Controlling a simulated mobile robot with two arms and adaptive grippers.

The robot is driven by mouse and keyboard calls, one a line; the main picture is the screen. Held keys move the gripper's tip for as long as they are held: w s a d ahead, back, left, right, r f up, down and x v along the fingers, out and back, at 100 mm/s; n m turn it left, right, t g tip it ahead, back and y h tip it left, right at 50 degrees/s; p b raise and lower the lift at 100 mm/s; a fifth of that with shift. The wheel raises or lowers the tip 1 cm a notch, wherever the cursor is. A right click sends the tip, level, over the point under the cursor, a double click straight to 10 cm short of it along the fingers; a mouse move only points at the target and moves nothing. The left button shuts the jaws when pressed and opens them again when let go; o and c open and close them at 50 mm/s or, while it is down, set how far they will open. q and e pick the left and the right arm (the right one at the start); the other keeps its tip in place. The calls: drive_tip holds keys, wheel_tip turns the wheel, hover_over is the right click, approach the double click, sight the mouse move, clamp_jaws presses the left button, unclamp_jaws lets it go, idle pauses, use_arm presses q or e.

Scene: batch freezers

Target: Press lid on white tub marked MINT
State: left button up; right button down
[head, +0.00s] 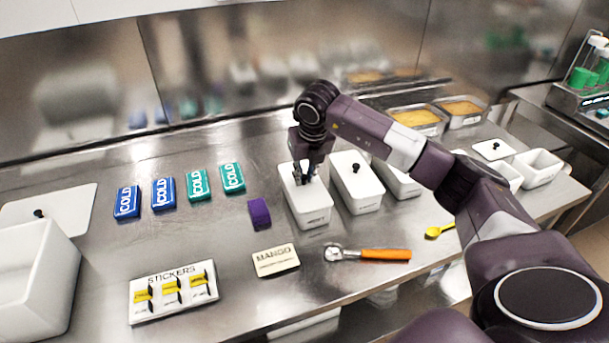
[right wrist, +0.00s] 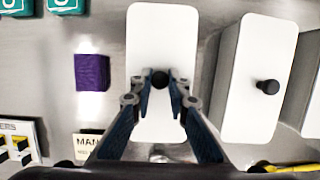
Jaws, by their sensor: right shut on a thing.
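My right gripper (head: 304,180) is shut on the black knob (right wrist: 160,79) of a white lid (right wrist: 161,35). The lid (head: 312,201) lies at the top of a white rectangular tub (head: 315,219) near the middle of the counter. The mark on the tub's front is too small to read, and I cannot tell whether the lid is fully seated. In the right wrist view the two fingers point at the knob from either side. My left gripper is not in view.
A second lidded white tub (head: 357,189) stands close on the right. A purple block (head: 259,213) lies on the left, and a MANGO card (head: 276,261) and an orange-handled scoop (head: 370,254) lie in front.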

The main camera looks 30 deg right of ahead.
idle(0.6)
idle(0.3)
drive_tip(key=c, duration=1.8)
unclamp_jaws()
drive_tip(key=shift+o, duration=0.4)
drive_tip(key=o, duration=0.4)
drive_tip(key=shift+r, duration=0.1)
drive_tip(key=shift+r+p, duration=2.05)
drive_tip(key=shift+r, duration=1.35)
